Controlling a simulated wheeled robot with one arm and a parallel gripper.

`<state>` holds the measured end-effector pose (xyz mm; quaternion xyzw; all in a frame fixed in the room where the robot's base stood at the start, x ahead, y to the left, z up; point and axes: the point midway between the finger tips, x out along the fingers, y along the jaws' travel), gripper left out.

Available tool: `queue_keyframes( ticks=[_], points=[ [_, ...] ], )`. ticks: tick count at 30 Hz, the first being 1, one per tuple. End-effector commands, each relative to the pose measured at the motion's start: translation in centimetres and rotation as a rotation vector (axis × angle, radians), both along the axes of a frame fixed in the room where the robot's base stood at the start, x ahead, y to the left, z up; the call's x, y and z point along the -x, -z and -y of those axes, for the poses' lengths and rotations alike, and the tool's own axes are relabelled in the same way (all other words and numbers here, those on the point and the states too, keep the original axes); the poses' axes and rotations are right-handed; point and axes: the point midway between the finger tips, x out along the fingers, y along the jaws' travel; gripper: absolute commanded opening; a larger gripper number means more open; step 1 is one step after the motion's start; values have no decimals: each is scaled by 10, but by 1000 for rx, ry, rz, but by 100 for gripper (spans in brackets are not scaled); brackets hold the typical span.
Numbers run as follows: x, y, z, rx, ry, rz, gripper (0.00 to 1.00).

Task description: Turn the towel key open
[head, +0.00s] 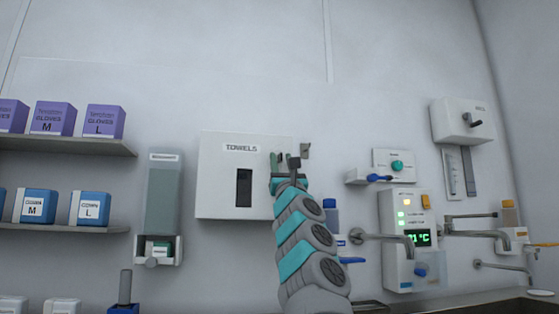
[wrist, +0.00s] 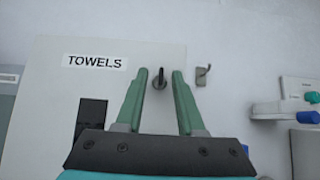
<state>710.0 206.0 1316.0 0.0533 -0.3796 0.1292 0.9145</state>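The white towel dispenser (head: 217,181) hangs on the wall with a "TOWELS" label and a dark slot. In the wrist view, the dispenser (wrist: 60,105) fills the left part. The small dark key (wrist: 159,77) stands out near the dispenser's right edge on a round lock base. My gripper (wrist: 158,73) is open, its two green fingers on either side of the key, with a visible gap to each. I cannot tell how deep the key sits between them. In the head view my gripper (head: 282,164) is in front of the dispenser's right edge and partly hides the key area.
A small metal hook (wrist: 203,75) is on the wall just right of the dispenser. A soap dispenser (head: 165,200) hangs left, beside shelves of glove boxes (head: 53,118). A control panel (head: 407,240) and taps (head: 395,240) are at the right, above a sink edge.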

Motion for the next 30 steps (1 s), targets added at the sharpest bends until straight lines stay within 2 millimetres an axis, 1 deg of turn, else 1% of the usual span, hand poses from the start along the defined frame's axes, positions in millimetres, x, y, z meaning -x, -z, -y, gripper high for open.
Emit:
queue_keyframes(
  ticks=[1,2,11,30],
  points=[
    [0,0,0,0,0,0,38],
    [0,0,0,0,0,0,34],
    [0,0,-1,1,-1,0,0],
    [1,0,-2,15,-3,4,0]
  ],
)
